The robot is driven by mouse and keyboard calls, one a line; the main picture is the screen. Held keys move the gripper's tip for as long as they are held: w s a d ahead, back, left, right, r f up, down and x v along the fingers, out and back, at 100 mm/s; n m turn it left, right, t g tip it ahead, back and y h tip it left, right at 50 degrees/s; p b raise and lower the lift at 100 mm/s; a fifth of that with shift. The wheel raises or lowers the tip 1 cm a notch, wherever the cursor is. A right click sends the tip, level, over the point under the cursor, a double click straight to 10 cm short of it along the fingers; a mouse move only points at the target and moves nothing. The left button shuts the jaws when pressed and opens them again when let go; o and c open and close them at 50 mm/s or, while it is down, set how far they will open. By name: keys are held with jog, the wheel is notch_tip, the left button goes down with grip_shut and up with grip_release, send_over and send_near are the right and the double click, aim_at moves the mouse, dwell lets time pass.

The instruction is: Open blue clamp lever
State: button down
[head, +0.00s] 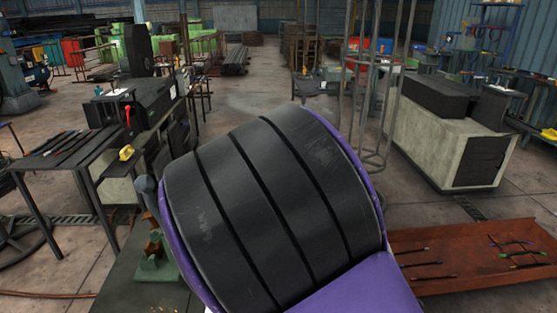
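I cannot make out a clearly blue clamp lever in the head view. A grey-blue rounded post or handle (147,187) stands just left of the large black cylinder; I cannot tell if it is the lever. The big black grooved cylinder (270,190), with purple edges, fills the middle foreground, tilted, and hides much behind it. I cannot tell whether it is part of the place. My gripper does not show in this view.
A green block with brown pieces (157,262) sits on a dark surface at lower left. A table with tools (65,150) stands at left. A red-brown board with tools (480,262) lies at lower right. A pale cabinet (440,140) stands at right. Open floor lies behind.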

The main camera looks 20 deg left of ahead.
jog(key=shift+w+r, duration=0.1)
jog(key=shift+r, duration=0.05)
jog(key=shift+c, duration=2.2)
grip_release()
